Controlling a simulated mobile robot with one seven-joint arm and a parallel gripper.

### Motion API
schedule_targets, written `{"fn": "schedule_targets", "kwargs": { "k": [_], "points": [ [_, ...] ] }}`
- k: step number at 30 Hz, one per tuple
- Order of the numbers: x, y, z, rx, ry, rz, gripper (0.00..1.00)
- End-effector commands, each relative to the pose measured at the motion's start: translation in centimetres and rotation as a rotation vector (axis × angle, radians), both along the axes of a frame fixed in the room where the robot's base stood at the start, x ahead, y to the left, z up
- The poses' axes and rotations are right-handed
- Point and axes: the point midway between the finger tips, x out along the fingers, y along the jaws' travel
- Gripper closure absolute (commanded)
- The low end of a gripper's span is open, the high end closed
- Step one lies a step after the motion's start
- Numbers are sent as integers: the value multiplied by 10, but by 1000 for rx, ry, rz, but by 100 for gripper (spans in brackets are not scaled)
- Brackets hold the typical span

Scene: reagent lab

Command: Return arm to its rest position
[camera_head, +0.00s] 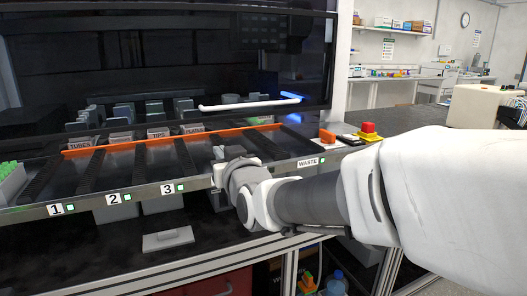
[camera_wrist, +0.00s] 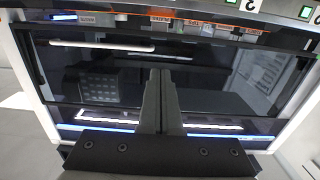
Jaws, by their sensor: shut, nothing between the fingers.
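My gripper (camera_wrist: 160,74) is shut and empty in the wrist view, its two dark fingers side by side. Behind the fingers is the dark glass front (camera_wrist: 215,85) of the lab machine, seen upside down. In the head view my arm reaches in from the right, and its wrist end is in front of the machine's deck edge, left of the WASTE label (camera_head: 308,162). The fingers cannot be made out there.
The machine's deck has an orange rail (camera_head: 120,146) and dark lanes marked 1, 2 and 3. A red emergency button (camera_head: 368,128) is at its right end. A green-topped box (camera_head: 10,182) is at the left. A grey block (camera_head: 168,240) lies on the lower shelf.

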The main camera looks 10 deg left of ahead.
Motion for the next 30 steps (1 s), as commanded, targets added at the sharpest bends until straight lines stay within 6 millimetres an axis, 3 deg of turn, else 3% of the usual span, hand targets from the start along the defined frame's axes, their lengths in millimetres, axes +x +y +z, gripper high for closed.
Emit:
{"fn": "schedule_targets", "kwargs": {
  "k": [4,7,14,21,24,30],
  "points": [
    [-4,-15,-2,-24,21,-18,100],
    [-7,-44,-9,-77,77,-58,100],
    [-43,-154,-43,-233,324,-224,100],
    [-122,-261,-85,-312,633,-400,100],
    [-162,-294,-102,-319,762,-459,100],
    [-244,-336,-134,-304,1000,-544,100]
  ]
}}
